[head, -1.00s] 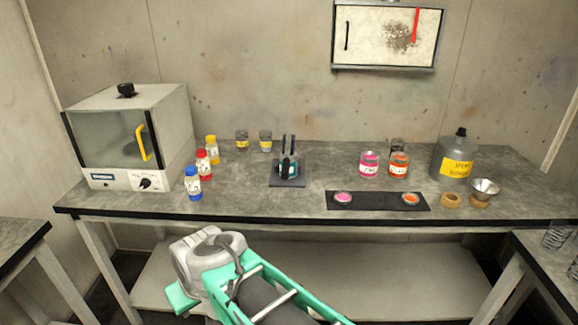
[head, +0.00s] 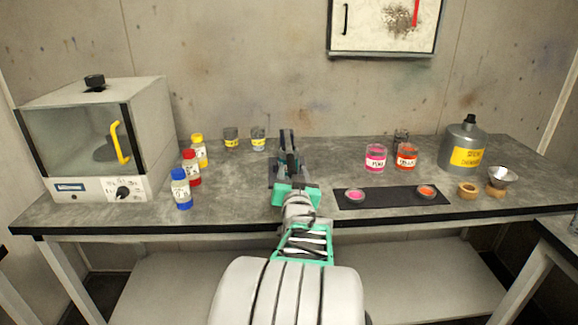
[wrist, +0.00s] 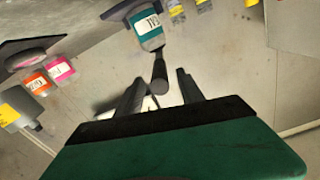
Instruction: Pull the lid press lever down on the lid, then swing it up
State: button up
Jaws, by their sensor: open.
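The lid press stands on the bench, with two dark uprights (head: 287,140) rising behind my gripper (head: 288,168) in the head view. In the wrist view its lever (wrist: 159,72) is a dark bar with a rounded grip. The grip lies just ahead of and between the fingertips of my open gripper (wrist: 160,85); I cannot tell whether they touch. A teal can with a white label (wrist: 150,28) sits in the press beyond the lever. Its lid cannot be made out, and my gripper and arm cover most of the press in the head view.
Blue, red and yellow bottles (head: 190,168) and an oven-like cabinet (head: 95,140) stand to the left. Pink (head: 375,158) and orange (head: 406,157) cans, a dark mat with two lids (head: 390,196) and a grey jug (head: 463,145) are to the right.

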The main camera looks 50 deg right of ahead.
aim_at(292, 165)
jog(key=x, duration=0.3)
jog(key=shift+w+d, duration=0.25)
jog(key=shift+d, duration=0.05)
jog(key=shift+c, duration=0.2)
grip_shut()
dwell(1.0)
